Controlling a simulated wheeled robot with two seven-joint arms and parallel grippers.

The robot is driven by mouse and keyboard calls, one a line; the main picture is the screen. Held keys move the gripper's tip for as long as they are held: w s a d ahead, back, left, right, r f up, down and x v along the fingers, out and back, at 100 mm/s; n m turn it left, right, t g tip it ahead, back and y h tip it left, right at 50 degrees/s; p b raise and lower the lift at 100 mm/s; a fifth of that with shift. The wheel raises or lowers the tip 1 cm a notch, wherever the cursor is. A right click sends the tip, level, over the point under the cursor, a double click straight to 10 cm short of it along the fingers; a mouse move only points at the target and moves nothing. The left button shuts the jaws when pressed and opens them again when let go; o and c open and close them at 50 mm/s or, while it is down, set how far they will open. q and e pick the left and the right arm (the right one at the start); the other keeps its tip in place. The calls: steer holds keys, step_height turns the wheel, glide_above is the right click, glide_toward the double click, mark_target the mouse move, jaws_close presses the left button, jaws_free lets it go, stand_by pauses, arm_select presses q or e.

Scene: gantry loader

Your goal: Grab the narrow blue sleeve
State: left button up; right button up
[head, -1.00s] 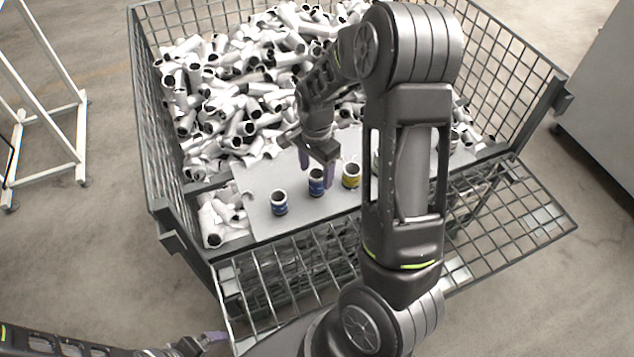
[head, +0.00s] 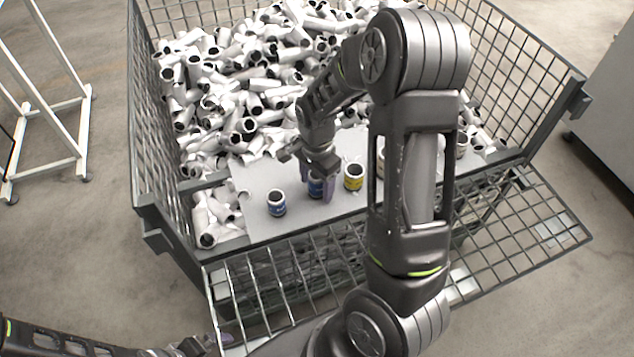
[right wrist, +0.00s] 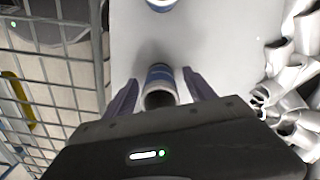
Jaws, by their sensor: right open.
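Two blue sleeves with white rims stand upright on a grey board. One blue sleeve (head: 315,188) is between the fingers of my right gripper (head: 317,182), which is open; a finger hides part of it. In the right wrist view this sleeve (right wrist: 160,84) sits between the spread fingers, with a gap visible at each side. The other blue sleeve (head: 277,204) stands to the left, clear of the gripper. I cannot tell surely which one is narrower. My left gripper (head: 218,340) is low at the left, away from the sleeves; its jaw opening is unclear.
A yellow sleeve (head: 353,178) stands just right of the gripper. More pale sleeves are partly behind my right arm. The board (head: 256,180) lies in a wire crate (head: 150,150) heaped with white pipe fittings (head: 240,95). The crate's front mesh panel (head: 545,225) is folded down.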

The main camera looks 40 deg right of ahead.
steer(key=shift+c, duration=0.4)
jaws_close()
stand_by(0.4)
